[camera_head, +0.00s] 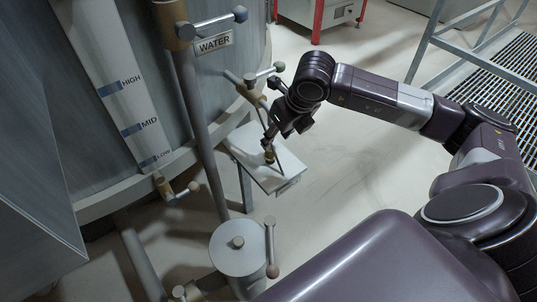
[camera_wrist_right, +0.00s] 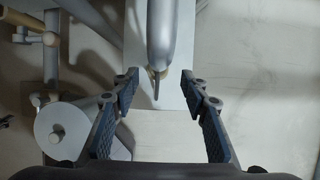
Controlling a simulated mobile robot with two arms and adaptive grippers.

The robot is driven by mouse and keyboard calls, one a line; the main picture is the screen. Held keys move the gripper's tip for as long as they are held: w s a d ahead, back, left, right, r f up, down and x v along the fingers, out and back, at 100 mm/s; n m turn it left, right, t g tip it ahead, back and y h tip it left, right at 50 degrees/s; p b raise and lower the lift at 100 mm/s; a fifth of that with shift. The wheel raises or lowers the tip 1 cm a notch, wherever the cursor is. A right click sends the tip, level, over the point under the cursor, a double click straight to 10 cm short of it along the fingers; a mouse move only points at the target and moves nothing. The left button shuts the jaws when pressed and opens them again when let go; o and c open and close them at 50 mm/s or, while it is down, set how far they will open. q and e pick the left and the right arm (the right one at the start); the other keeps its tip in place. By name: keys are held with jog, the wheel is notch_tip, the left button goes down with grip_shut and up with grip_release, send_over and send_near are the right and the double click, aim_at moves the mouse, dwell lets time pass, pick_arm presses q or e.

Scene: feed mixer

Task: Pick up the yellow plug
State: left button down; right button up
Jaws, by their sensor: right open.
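My right gripper (camera_wrist_right: 160,75) is open, with one finger on each side of the pipe end and the plug. I cannot tell whether either finger touches them. Most of the plug is hidden by the pipe in the wrist view. My left gripper is not in view.
The white shelf (camera_head: 283,177) stands beside the large grey tank (camera_head: 95,130). A valve handle (camera_head: 264,74) is close to my right wrist, under the WATER sign (camera_head: 214,44). A capped cylinder (camera_head: 237,262) stands nearer. Open floor lies right of the shelf.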

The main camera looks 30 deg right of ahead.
aim_at(271, 148)
jog(key=x, duration=0.7)
jog(key=shift+s+a+b, duration=0.1)
jog(key=shift+a+b, duration=0.1)
jog(key=shift+b, duration=0.2)
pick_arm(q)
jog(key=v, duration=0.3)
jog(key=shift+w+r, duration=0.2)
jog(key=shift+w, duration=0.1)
pick_arm(e)
jog(key=c, duration=1.1)
grip_shut()
